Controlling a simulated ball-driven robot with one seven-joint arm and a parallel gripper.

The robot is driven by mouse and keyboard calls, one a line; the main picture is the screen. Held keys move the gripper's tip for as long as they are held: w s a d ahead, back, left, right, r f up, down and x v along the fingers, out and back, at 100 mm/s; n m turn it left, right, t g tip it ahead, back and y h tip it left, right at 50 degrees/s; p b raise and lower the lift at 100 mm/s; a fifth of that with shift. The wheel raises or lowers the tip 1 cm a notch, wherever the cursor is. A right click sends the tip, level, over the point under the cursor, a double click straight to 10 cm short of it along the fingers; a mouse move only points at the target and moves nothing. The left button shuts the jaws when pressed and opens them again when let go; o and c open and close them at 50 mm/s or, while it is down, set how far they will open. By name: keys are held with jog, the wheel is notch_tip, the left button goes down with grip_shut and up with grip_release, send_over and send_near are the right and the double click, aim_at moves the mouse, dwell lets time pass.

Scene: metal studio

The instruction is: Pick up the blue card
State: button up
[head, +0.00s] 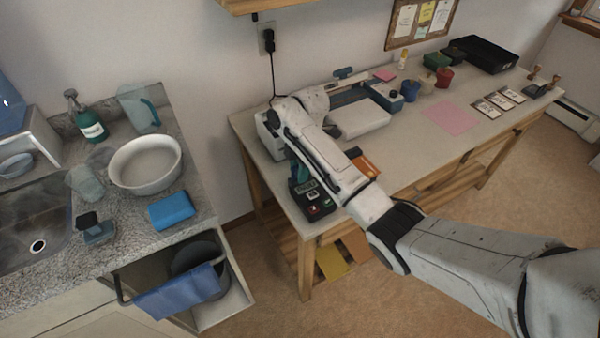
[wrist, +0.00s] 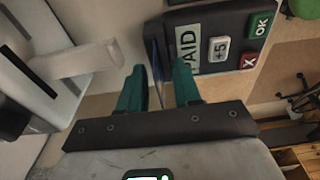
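The blue card (wrist: 154,62) shows in the wrist view as a thin, dark blue strip, seen nearly edge-on, beside the payment terminal (wrist: 215,50). The card lies between the fingers, closer to the left one. Whether the card sits in a slot of the terminal is unclear. In the head view my arm hides the card.
The workbench (head: 405,150) carries a white device (head: 358,118) behind my arm, an orange item (head: 362,163) near the terminal, a pink sheet (head: 450,117) and several small pots. A black tray (head: 485,54) is at the far end. A sink counter (head: 130,235) stands at left.

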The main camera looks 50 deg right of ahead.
grip_shut()
dwell(0.5)
